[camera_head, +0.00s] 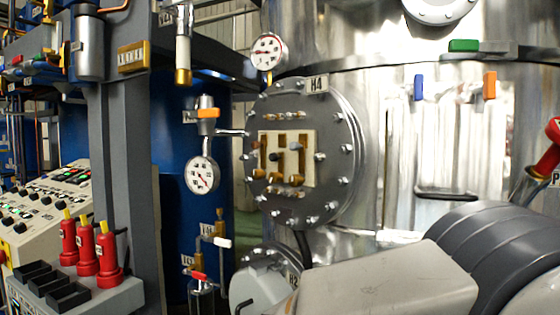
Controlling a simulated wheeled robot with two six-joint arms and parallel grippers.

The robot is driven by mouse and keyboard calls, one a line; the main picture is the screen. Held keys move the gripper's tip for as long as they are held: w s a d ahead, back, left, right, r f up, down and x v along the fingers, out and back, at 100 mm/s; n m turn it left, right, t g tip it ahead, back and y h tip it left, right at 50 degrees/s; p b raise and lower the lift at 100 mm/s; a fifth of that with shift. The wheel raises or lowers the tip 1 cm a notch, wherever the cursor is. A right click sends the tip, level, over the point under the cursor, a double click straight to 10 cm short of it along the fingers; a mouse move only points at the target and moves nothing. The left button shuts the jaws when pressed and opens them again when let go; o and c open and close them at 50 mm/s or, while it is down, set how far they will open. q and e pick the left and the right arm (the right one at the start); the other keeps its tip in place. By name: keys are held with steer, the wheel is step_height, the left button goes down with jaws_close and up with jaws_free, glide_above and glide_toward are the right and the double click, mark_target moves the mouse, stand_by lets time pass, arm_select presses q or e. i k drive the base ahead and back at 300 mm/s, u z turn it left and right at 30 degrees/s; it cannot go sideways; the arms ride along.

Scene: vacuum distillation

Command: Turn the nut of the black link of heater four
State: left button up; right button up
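Heater four is the round grey flange (345,118) with an H4 tag (317,84), bolted to the shiny metal vessel. At its middle is a cream terminal plate (308,165). Several brass-coloured links and nuts (297,179) sit on the plate, with small dark pieces among them. A dark piece (273,157) shows near the plate's middle left; it is too small to tell whether it is the black link or how its nut sits. Neither gripper shows. Nothing of mine touches the plate in this view.
My own arm links fill the lower right. A second flange (262,290) tagged H2 stands below, partly hidden by them. Gauges (203,175) and valves stand left of heater four. Red tools (107,250) stand in a grey rack. A red-handled item (548,150) is at right.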

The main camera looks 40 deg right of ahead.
mark_target(274, 177)
steer(key=k, duration=0.5)
steer(key=u, duration=1.45)
steer(key=i, duration=1.15)
steer(key=z, duration=2.05)
